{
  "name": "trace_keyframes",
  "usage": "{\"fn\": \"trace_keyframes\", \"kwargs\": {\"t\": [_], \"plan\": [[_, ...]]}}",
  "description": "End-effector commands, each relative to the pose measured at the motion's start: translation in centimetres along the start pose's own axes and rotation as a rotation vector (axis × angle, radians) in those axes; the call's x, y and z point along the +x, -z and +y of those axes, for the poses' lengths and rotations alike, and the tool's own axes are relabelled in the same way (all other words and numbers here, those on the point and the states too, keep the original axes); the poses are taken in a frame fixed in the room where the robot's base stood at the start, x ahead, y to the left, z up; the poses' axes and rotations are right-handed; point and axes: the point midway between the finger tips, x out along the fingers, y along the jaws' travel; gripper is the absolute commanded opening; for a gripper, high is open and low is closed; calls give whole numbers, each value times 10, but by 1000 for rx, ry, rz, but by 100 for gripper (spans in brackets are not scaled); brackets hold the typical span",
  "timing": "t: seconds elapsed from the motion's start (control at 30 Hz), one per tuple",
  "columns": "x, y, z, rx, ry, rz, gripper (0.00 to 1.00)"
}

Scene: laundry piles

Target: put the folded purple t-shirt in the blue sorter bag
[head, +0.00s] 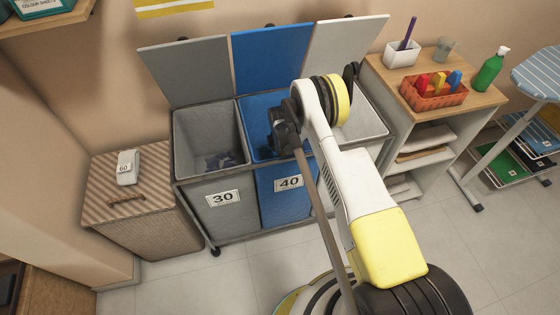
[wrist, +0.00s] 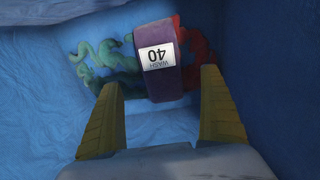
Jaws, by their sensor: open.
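The blue sorter bag (head: 270,205) is the middle of three, with a 40 label on its front and its blue lid raised. My gripper (wrist: 160,78) is inside or just over its mouth, facing down. Its two yellow fingers are apart. The folded purple t-shirt (wrist: 172,88), with a white "WASH 40" tag, shows past the fingertips, between them in the picture, inside the blue walls (wrist: 45,120). I cannot tell whether it touches a finger. In the head view my arm hides the fingertips and the t-shirt.
Green (wrist: 100,55) and red (wrist: 198,45) cloth lies in the blue bag around the t-shirt. A grey bag (head: 208,140) marked 30 stands left, a pale one (head: 372,125) right. A wicker hamper (head: 140,200) and a wooden-topped shelf (head: 435,85) flank the sorter.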

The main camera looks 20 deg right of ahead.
Motion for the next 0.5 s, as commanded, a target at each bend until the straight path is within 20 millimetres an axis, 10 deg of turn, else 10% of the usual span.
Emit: {"fn": "trace_keyframes", "kwargs": {"t": [0.5], "plan": [[-103, 0, 0, 0, 0, 0, 92]]}}
